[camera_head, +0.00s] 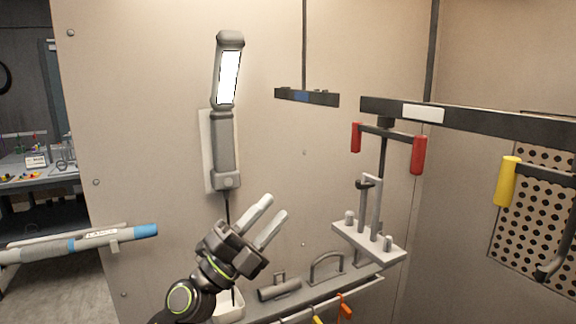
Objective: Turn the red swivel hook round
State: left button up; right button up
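The red swivel hook hangs from the dark overhead rail (470,118) at the right. It has a dark crossbar with a red grip (418,155) at its right end and a smaller red grip (356,138) at its left end. Below it, a dark stem leads down to a light grey plate (385,248) with upright posts. My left gripper (276,207) is in the lower middle, left of the hook and apart from it. Its two pale fingers point up and right with a gap between them, and nothing shows between them. My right gripper is out of view.
A yellow-gripped hook (507,181) hangs farther right, before a perforated panel (534,225). A lit lamp (228,80) is on the wall. A shelf (310,298) with metal handles runs below. A grey, blue-ended tube (95,239) juts in from the left.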

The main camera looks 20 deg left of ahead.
pick_arm(q)
jog(key=s+d+r+m+g+h, duration=0.3)
jog(key=d+r+m+g+h, duration=0.3)
jog(key=m, duration=0.3)
jog(key=m+g+y+p, duration=0.2)
jog(key=m+y, duration=0.7)
jog(key=m, duration=0.1)
send_near(352, 143)
jog(key=p+x, duration=0.2)
jog(key=x, duration=0.4)
jog(key=b+x, duration=0.1)
jog(key=x, duration=0.2)
jog(key=shift+w+d+f+b, duration=0.15)
jog(key=shift+b, duration=0.25)
jog(key=shift+w+d, duration=0.35)
jog(key=shift+w, duration=0.15)
